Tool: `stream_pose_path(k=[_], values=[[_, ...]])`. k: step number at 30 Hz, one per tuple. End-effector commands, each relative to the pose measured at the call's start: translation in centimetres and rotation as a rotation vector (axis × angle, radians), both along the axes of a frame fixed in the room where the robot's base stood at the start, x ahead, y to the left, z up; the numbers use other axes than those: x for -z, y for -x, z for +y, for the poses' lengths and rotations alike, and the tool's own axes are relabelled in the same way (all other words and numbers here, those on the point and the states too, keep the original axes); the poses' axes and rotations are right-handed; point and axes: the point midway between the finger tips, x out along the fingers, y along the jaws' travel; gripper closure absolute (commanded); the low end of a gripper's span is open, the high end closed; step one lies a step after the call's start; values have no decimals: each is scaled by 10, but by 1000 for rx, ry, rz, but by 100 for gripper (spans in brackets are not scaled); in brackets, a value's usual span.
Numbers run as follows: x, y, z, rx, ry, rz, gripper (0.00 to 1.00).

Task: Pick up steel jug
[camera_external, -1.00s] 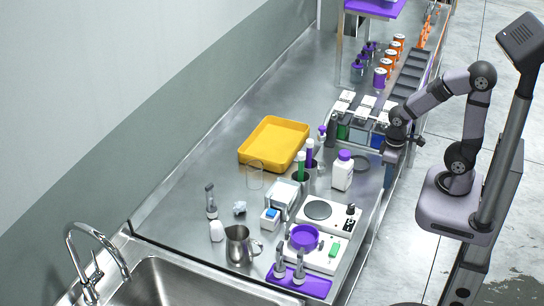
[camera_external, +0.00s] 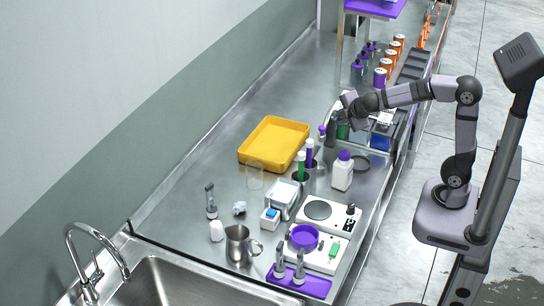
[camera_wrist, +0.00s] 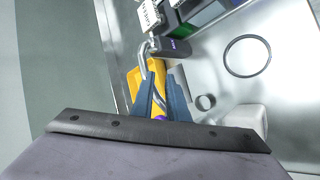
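The steel jug (camera_external: 239,245) stands upright on the metal bench near the sink in the external view, with its handle toward the right. I cannot make it out in the wrist view. My gripper (camera_external: 346,112) is far from it, up the bench above the area by the rack of dark and coloured boxes. In the wrist view my gripper (camera_wrist: 160,88) shows two bluish fingers with a gap between them, and nothing is clearly held. A curved metal tube shows behind that gap.
A yellow tray (camera_external: 273,143), a white bottle with a purple lid (camera_external: 342,172), a hotplate (camera_external: 328,212), a white container (camera_external: 282,197) and a purple dish (camera_external: 304,237) stand between my gripper and the jug. The sink (camera_external: 165,283) lies at the near left.

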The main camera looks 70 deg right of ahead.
Motion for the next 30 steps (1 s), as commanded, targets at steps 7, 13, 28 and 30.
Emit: stream_pose_path(k=[7, 13, 28, 30], values=[[-21, -96, 90, -388, 45, -92, 86], [14, -125, 248, -748, -206, -113, 86], [85, -25, 481, -1204, -778, 36, 86], [92, -22, 482, -1195, -792, 48, 86]])
